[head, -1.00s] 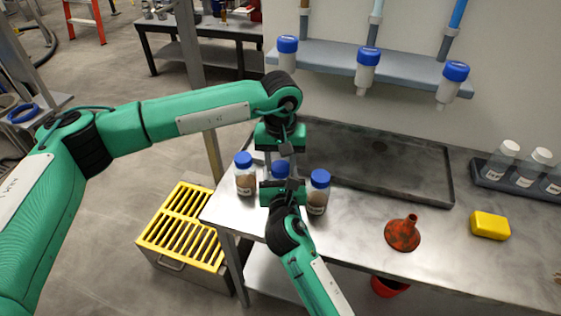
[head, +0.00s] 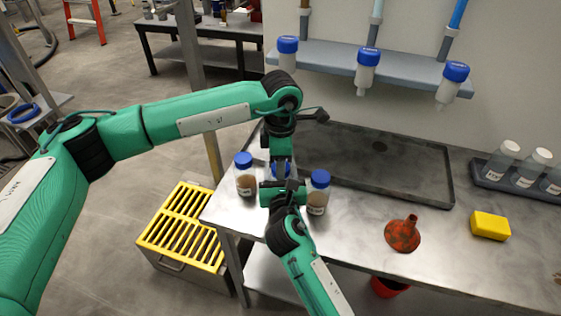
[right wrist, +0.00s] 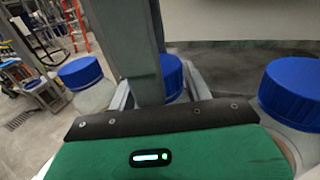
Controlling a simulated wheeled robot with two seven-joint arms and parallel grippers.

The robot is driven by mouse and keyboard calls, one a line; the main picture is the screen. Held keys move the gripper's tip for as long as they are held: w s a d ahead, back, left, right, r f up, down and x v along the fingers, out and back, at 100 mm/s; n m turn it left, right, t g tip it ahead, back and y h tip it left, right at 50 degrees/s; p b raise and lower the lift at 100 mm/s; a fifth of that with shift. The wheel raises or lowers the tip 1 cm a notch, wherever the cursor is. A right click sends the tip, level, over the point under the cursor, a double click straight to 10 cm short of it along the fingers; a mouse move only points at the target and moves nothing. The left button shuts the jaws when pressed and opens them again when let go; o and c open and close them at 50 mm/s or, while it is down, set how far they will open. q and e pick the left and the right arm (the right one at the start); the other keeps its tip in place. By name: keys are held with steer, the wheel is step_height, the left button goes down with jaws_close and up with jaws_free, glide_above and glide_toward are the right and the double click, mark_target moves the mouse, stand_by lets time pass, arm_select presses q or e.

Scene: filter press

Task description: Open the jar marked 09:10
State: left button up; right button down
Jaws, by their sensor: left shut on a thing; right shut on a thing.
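Three jars with blue lids stand at the left end of the metal bench: a left jar (head: 246,180), a right jar (head: 318,192) and a middle jar (right wrist: 172,78) between them. Their labels are too small to read. My left gripper (head: 281,162) points down from above and is shut on the middle jar's blue lid. My right gripper (head: 283,184) comes in from the front and is shut on the middle jar's body, which it mostly hides. In the right wrist view, a grey finger of the left gripper stands in front of the middle lid.
The left and right jars stand close on either side of my grippers. A dark tray (head: 437,188) lies behind. An orange funnel (head: 402,236) and a yellow sponge (head: 490,225) are to the right. Capped bottles hang from the shelf (head: 325,57) above.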

arm_select(q)
steer(key=n, duration=2)
steer(key=shift+n, duration=0.3)
steer(key=n, duration=0.7)
steer(key=shift+r, duration=0.1)
steer(key=shift+r, duration=0.15)
steer(key=shift+r, duration=0.95)
steer(key=shift+r, duration=0.1)
